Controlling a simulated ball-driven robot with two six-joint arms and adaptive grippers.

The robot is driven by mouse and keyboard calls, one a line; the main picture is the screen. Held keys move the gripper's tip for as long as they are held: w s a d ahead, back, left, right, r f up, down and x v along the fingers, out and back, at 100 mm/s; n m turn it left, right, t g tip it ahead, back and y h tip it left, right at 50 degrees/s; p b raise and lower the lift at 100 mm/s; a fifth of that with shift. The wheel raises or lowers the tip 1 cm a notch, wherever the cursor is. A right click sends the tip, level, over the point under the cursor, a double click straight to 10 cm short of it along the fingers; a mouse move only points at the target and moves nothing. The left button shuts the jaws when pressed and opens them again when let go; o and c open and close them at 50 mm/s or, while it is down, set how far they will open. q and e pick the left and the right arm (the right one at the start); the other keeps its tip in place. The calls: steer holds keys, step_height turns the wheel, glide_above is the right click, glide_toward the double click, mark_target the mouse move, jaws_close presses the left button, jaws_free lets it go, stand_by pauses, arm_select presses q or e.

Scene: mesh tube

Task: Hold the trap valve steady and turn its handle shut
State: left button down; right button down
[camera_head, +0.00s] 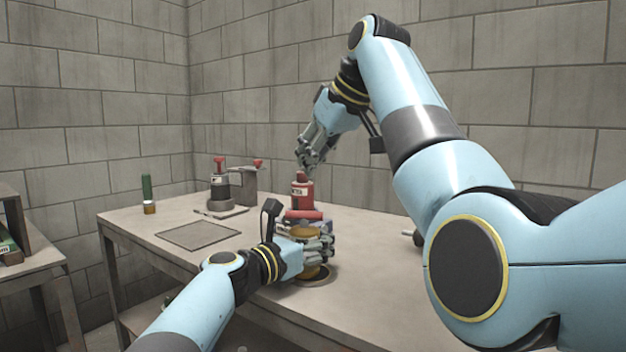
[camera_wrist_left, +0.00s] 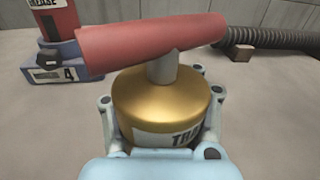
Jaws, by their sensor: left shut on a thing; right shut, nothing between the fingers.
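The trap valve (camera_wrist_left: 165,100) is a brass cylinder with a partly hidden label, standing near the table's front edge. Its red handle (camera_wrist_left: 140,40) lies across the top on a grey stem, pointing left and right in the left wrist view. The handle also shows in the head view (camera_head: 304,214). My left gripper (camera_head: 322,246) is shut around the valve's brass body, with fingers on both sides. My right gripper (camera_head: 308,160) is shut and empty, raised above and behind the valve, apart from the handle.
A red container (camera_head: 302,193) stands behind the valve on a blue base marked 4 (camera_wrist_left: 58,66). A ribbed hose (camera_wrist_left: 275,38) runs off right. The table's right front (camera_head: 370,270) is mostly clear.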

steer(key=shift+s+r, duration=0.1)
arm_select(q)
steer(key=c, duration=0.6)
jaws_free()
steer(key=shift+s+a, duration=0.1)
